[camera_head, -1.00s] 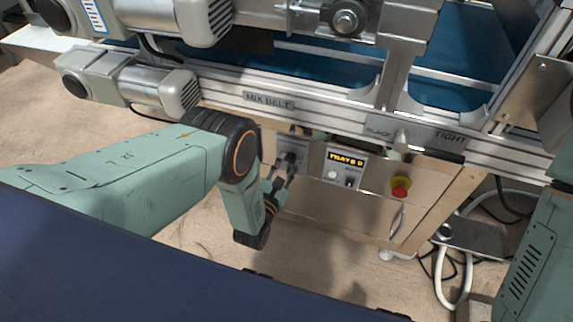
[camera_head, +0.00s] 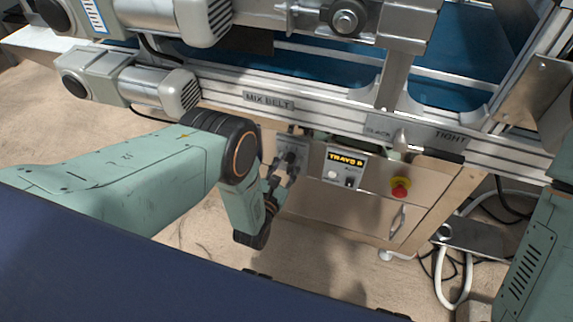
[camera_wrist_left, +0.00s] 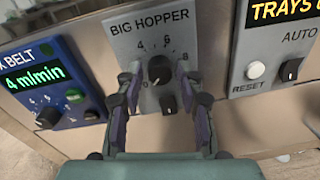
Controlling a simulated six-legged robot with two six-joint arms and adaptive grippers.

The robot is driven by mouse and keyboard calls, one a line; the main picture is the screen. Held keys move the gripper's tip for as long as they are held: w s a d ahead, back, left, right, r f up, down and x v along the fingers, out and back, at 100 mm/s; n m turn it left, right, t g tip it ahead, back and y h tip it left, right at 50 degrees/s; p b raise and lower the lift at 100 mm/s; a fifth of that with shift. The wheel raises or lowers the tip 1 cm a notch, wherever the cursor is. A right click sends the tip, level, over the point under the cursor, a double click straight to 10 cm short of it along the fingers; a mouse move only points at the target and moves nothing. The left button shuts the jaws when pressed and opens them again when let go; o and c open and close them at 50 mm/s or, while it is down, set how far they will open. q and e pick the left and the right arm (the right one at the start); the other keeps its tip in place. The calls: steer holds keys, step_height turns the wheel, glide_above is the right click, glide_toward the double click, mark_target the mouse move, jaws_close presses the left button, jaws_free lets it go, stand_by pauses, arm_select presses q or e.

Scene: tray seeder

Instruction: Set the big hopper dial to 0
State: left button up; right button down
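The big hopper panel (camera_wrist_left: 118,48) is a grey plate on the cabinet front, labelled BIG HOPPER. Its black dial (camera_wrist_left: 160,69) sits in the middle, with the numbers 4, 6 and 8 showing above it; I cannot tell clearly where its pointer stands. My left gripper (camera_wrist_left: 160,82) is open, one finger to each side of the dial, with gaps showing between fingers and knob. In the head view my left gripper (camera_head: 279,172) is at the panel (camera_head: 293,146) and partly hides the dial. My right gripper is out of view.
Left of the panel is the blue mix belt panel (camera_wrist_left: 50,95), reading 4 m/min. Right of it is the trays panel (camera_head: 346,166), then a red stop button (camera_head: 400,188). A small black switch (camera_wrist_left: 168,104) sits under the dial. The conveyor rail (camera_head: 330,117) runs above.

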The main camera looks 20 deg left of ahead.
arm_select(q)
steer(key=shift+o, duration=0.7)
steer(key=shift+s, duration=0.15)
steer(key=shift+s+f, duration=0.1)
steer(key=shift+s, duration=0.25)
steer(key=s+a, duration=0.1)
steer(key=s, duration=1)
steer(key=shift+r, duration=0.25)
